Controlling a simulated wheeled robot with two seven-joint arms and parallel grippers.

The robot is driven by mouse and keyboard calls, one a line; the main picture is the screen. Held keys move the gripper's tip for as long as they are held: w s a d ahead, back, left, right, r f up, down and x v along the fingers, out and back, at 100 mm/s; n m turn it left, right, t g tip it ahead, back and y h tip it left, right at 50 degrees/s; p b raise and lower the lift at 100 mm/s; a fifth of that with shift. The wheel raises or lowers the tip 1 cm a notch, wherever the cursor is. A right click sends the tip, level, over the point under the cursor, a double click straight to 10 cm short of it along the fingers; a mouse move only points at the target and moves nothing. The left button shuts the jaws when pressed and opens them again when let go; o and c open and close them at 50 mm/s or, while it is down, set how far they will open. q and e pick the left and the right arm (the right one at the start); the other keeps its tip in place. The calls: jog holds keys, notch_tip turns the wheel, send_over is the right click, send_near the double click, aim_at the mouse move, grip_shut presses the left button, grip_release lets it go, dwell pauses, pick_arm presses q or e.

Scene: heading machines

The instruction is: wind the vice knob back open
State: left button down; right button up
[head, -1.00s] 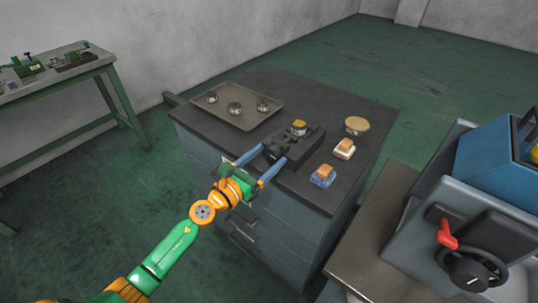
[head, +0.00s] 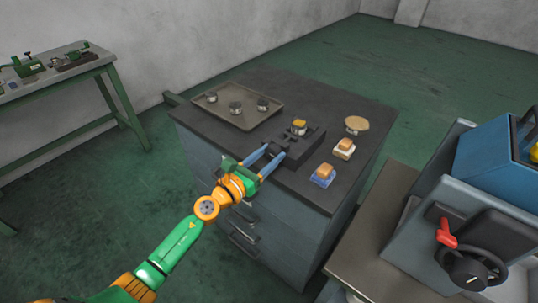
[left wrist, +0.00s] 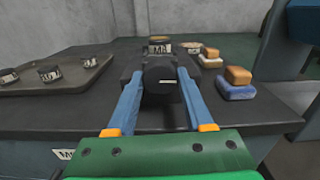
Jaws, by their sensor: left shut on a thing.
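The black vice (head: 308,140) stands on the dark top of the blue cabinet. A small round piece with a yellowish top (head: 299,126) sits at its jaws. The vice's round black knob (left wrist: 160,80) faces my left wrist camera, with a short pale mark lying nearly level on its face. My left gripper (head: 275,151) reaches in from the front edge, its two blue fingers on either side of the knob and shut on it. The knob is partly hidden by the fingers in the head view. My right gripper is not in view.
A tray (head: 215,113) with several small round parts lies left of the vice. A machine with a red lever (head: 445,236) stands at right.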

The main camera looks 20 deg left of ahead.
pick_arm(q)
jog(key=n+p, duration=0.1)
jog(key=n, duration=0.3)
jog(key=shift+n, duration=0.3)
jog(key=n, duration=0.4)
jog(key=shift+n+p, duration=0.3)
jog(key=shift+p, duration=0.05)
jog(key=n+p, duration=0.1)
jog(key=n, duration=0.3)
jog(key=shift+d+r, duration=0.1)
jog(key=n+p, duration=0.1)
jog(key=n, duration=0.4)
jog(key=shift+n, duration=0.4)
jog(key=shift+c, duration=1.4)
grip_release()
jog(key=shift+s, duration=0.1)
